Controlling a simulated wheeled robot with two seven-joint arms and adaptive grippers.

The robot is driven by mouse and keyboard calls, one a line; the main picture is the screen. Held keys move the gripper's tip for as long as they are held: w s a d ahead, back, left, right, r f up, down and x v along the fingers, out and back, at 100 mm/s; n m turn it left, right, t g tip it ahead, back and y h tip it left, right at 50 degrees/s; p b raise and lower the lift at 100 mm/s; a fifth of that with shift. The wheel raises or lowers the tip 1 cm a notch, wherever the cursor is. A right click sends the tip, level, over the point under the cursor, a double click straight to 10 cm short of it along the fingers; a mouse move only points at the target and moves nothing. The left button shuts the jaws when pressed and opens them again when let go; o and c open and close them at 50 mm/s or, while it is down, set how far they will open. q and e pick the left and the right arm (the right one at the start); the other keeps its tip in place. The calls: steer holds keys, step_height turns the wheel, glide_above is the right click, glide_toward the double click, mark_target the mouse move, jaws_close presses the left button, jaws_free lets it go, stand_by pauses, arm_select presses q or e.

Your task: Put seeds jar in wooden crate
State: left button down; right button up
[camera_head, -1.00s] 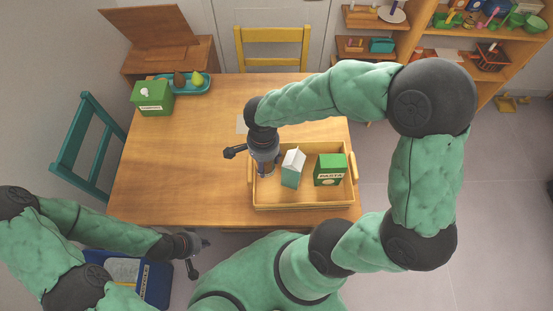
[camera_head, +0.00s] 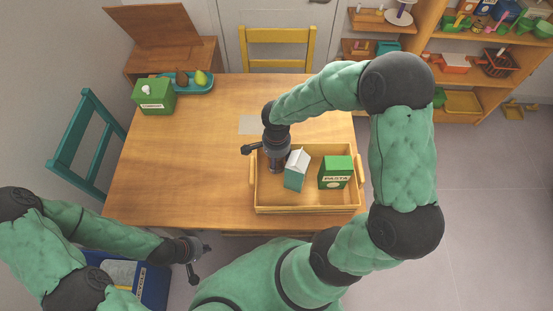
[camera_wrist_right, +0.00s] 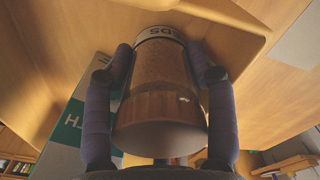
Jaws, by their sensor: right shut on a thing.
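The wooden crate (camera_head: 305,210) stands on the table, toward its front right. My right gripper (camera_head: 276,170) points down at the left part of the crate, beside a white and teal carton. In the right wrist view, my right gripper (camera_wrist_right: 160,95) is shut on the seeds jar (camera_wrist_right: 160,85), a clear jar of brown contents with a pale label band that ends in "DS". In the head view the jar is mostly hidden by the gripper. Whether it touches the crate floor I cannot tell. My left gripper (camera_head: 200,260) is open and empty off the table's front edge.
In the crate are the carton (camera_head: 295,172) and a green pasta box (camera_head: 336,173). A green box (camera_head: 154,96) and a teal tray (camera_head: 190,82) with fruit sit at the table's back left. A blue bin (camera_head: 150,290) is below my left arm. The table's middle (camera_head: 190,160) is clear.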

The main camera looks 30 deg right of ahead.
steer(key=shift+r, duration=0.1)
steer(key=shift+f, duration=0.25)
steer(key=o, duration=1.4)
steer(key=shift+r, duration=0.1)
steer(key=shift+o, duration=0.2)
steer(key=shift+r, duration=0.1)
steer(key=shift+r, duration=0.25)
step_height(320, 180, up, 12)
steer(key=p, duration=0.3)
steer(key=shift+f+p, duration=0.2)
steer(key=shift+p, duration=0.15)
